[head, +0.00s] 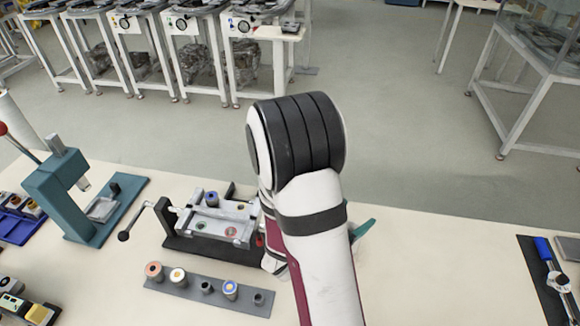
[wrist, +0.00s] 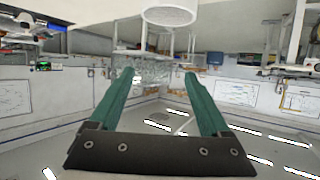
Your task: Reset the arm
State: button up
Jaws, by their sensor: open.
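My arm (head: 318,200) rises through the middle of the head view and hides part of the table behind it. My gripper shows in the wrist view (wrist: 160,74), with its two teal fingers wide apart and nothing between them. In the head view only a bit of teal shows at the arm's right side; the rest is hidden. The wrist view looks out into the room, with no tabletop parts close to the fingers.
A clamp-like fixture (head: 205,247) with a crank handle stands left of my arm. In front of it lies a grey strip (head: 188,289) with several small cylinders. A teal press (head: 62,196) stands farther left. Blue-handled tools (head: 546,250) lie far right. The table between is clear.

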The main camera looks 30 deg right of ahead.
jog(key=s+a+r+n+g+y, duration=0.1)
jog(key=s+a+r+g+y, duration=0.1)
jog(key=s+a+r+g, duration=0.3)
jog(key=s+a+r+g+y, duration=0.2)
jog(key=s+a, duration=0.1)
jog(key=s, duration=0.4)
jog(key=s+a+r+n+t+y, duration=0.1)
jog(key=a+n+t+y, duration=0.3)
jog(key=a, duration=1.7)
jog(key=n+y, duration=0.5)
jog(key=y, duration=0.2)
jog(key=shift+a, duration=0.35)
